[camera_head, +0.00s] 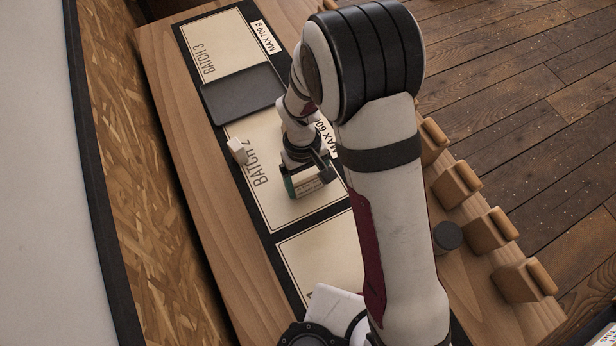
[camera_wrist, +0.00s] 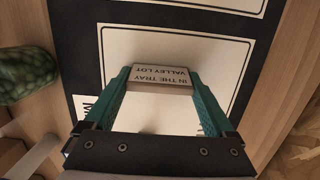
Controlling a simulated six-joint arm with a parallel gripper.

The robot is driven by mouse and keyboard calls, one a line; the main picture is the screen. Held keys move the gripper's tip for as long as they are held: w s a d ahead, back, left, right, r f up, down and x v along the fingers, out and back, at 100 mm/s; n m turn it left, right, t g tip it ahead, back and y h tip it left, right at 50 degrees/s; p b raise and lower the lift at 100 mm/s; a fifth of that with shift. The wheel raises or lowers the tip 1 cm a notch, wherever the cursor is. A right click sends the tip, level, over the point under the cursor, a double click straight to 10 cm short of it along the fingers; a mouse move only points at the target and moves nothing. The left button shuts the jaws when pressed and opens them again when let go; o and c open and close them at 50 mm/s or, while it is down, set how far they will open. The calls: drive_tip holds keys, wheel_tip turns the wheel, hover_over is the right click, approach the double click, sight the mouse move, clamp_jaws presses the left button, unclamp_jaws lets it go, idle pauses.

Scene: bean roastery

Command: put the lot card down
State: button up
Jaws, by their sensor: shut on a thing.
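My gripper (camera_head: 308,178) is shut on the lot card (camera_head: 314,189), a small pale block with printing. In the wrist view my teal fingers (camera_wrist: 160,82) grip the card (camera_wrist: 162,74) at both ends; it reads "IN THE TRAY" and "VALLEY LOT", upside down. The card is over the cream panel marked BATCH 2 (camera_head: 285,211). I cannot tell whether it touches the panel. A dark flat tray (camera_head: 243,92) lies up and left of my gripper, across the edge between the BATCH 2 and BATCH 3 panels.
A small white block (camera_head: 237,149) stands left of the BATCH 2 lettering. Several wooden blocks with rounded tops (camera_head: 490,229) line the right table edge, near a dark round thing (camera_head: 447,236). A green mottled object (camera_wrist: 26,74) shows in the wrist view. The BATCH 3 panel (camera_head: 212,45) has bare room.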

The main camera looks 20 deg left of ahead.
drive_tip(key=o, duration=1)
drive_tip(key=shift+f, duration=0.15)
wheel_tip(320, 180, up, 12)
drive_tip(key=w+a, duration=0.1)
drive_tip(key=s+d+r+m+y, duration=0.1)
drive_tip(key=s+d+r+m, duration=0.35)
drive_tip(key=d, duration=0.35)
drive_tip(key=s+d+r+m+y, duration=0.1)
drive_tip(key=s+d+r+m, duration=0.35)
drive_tip(key=d+m, duration=0.2)
drive_tip(key=s+d+m, duration=0.1)
drive_tip(key=s, duration=0.1)
drive_tip(key=s+d+m, duration=0.1)
drive_tip(key=s+d+m+t+y, duration=0.1)
drive_tip(key=s, duration=0.1)
drive_tip(key=shift+s+d+r+m, duration=0.15)
drive_tip(key=shift+s+r+m, duration=0.05)
drive_tip(key=shift+s+m, duration=0.15)
